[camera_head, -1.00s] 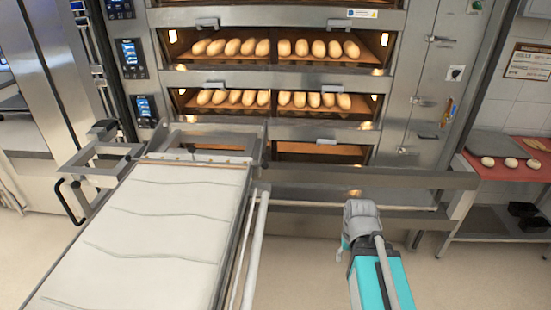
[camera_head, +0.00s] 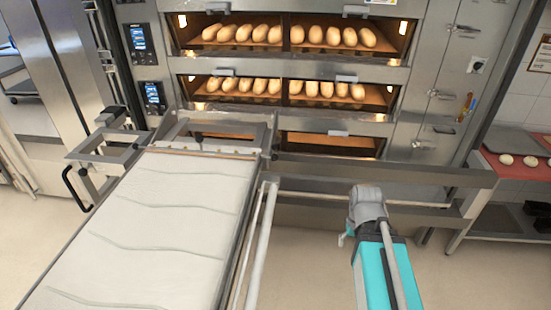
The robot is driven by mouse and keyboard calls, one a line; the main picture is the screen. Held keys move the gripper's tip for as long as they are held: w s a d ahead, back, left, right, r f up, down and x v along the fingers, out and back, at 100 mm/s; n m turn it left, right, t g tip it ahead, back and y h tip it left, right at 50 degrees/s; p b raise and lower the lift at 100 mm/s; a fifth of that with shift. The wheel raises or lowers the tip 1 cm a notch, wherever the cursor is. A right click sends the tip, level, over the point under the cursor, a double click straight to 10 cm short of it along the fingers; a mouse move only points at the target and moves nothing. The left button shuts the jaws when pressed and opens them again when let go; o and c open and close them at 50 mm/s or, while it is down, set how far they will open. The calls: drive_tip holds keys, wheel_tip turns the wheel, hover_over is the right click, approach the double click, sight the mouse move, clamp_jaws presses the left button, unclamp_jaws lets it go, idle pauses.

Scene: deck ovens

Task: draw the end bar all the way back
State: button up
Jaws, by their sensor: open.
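A loader with a white canvas belt (camera_head: 150,225) lies in front of the deck oven. A thin bar with a brownish edge (camera_head: 205,152) crosses its far end, near the oven mouth; I take this as the end bar, though the frames do not make that certain. A square steel frame (camera_head: 82,156) with a black loop handle (camera_head: 75,190) sticks out at the loader's far left corner. My teal and grey arm stands right of the loader, clear of the canvas. My gripper cannot be made out; nothing shows it touching the bar.
The oven's upper decks hold rows of loaves (camera_head: 240,33). A steel rail (camera_head: 400,172) runs across the oven front, right of the loader. A side table with a red top (camera_head: 505,172) stands at the right. The floor (camera_head: 310,265) between loader and arm is clear.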

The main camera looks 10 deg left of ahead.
drive_tip(key=w+a+f+m+y+b, duration=0.5)
drive_tip(key=w+a+b, duration=0.15)
drive_tip(key=w, duration=0.45)
drive_tip(key=m+t+y+b, duration=0.4)
drive_tip(key=m+y+b, duration=0.9)
drive_tip(key=b, duration=0.1)
approach(274, 157)
drive_tip(key=w+v, duration=0.1)
drive_tip(key=v, duration=0.3)
drive_tip(key=shift+f+p, duration=0.25)
drive_tip(key=shift+p, duration=0.05)
drive_tip(key=shift+a, duration=0.15)
drive_tip(key=x, duration=1.3)
drive_tip(key=shift+w+a+f, duration=0.2)
drive_tip(key=shift+a+f, duration=0.05)
drive_tip(key=shift+a, duration=0.05)
clamp_jaws()
drive_tip(key=shift+a, duration=0.1)
